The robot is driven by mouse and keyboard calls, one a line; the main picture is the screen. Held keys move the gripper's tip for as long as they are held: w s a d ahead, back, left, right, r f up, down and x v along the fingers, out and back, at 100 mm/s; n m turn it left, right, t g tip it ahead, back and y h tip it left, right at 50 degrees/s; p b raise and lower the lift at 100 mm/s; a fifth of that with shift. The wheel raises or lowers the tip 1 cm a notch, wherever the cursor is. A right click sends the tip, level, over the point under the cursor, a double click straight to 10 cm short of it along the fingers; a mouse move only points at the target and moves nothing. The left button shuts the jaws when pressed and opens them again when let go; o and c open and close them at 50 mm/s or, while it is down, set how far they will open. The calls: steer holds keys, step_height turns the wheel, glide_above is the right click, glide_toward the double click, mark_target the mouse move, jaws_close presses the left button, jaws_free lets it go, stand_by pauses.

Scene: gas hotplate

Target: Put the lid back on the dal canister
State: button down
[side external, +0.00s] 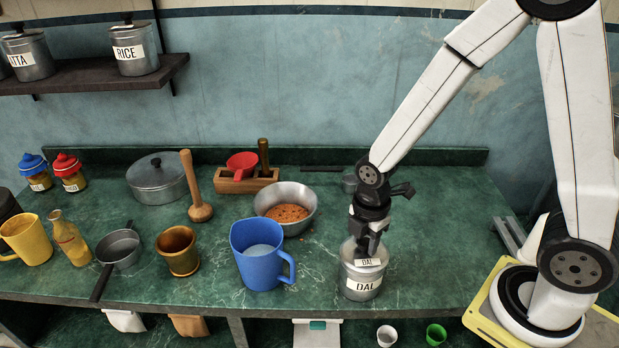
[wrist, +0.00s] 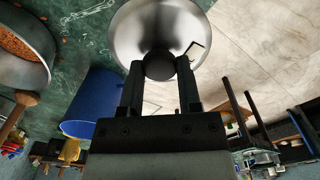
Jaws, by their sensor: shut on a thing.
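The dal canister (side external: 363,284) is a metal tin with a white DAL label, upright near the front edge of the green counter. Its metal lid (side external: 352,252), with a small DAL tag, is at the canister's mouth. I cannot tell whether it is fully seated or slightly above the rim. My gripper (side external: 367,243) points down over the canister and is shut on the lid's knob. In the wrist view the lid (wrist: 160,22) is a shiny disc, with its dark knob (wrist: 160,66) between my two fingers; the lid hides the canister there.
A blue mug (side external: 257,262) stands close to the left of the canister. A metal bowl of orange lentils (side external: 300,196) is behind it. A brass mortar (side external: 177,250) and small pan (side external: 120,248) stand further left. The counter right of the canister (side external: 440,250) is clear.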

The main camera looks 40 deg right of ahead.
jaws_free()
stand_by(0.3)
steer(key=shift+r, duration=0.2)
steer(key=shift+r, duration=3.3)
jaws_close()
steer(key=shift+f, duration=2.85)
stand_by(0.3)
